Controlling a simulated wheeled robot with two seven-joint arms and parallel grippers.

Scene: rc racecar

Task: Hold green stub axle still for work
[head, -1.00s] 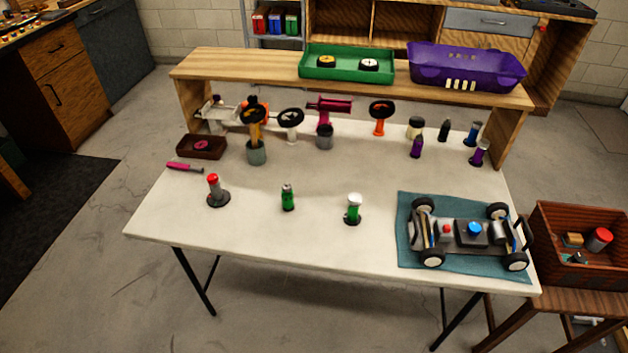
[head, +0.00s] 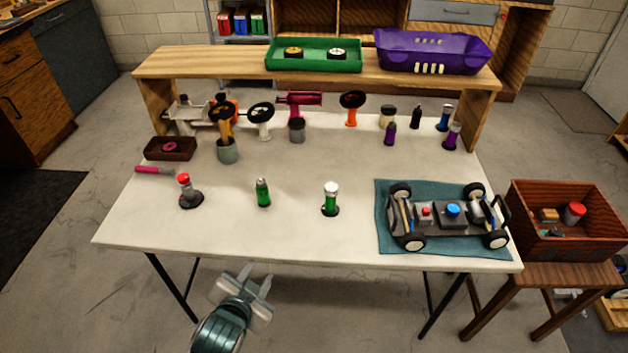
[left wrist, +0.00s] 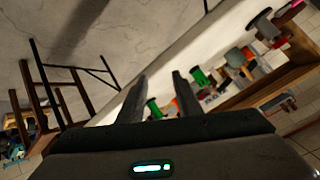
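Two small green upright parts stand on the white table. One is a green piece with a grey tip (head: 263,192); the other is a green piece with a white-silver top (head: 330,200) on a dark round base. I cannot tell for sure which is the green stub axle. My left gripper (head: 255,278) is in front of the table's near edge, open and empty, apart from both. In the left wrist view its two fingers (left wrist: 159,78) are spread, with one green piece (left wrist: 198,77) beyond them and another (left wrist: 153,108) partly hidden between them. My right gripper is not in view.
A red-topped grey part (head: 188,192) stands left of the green pieces. A car chassis (head: 450,215) lies on a teal mat (head: 390,243) at the right. Cups, bottles and tools line the back below a wooden shelf (head: 205,65). The table's front middle is clear.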

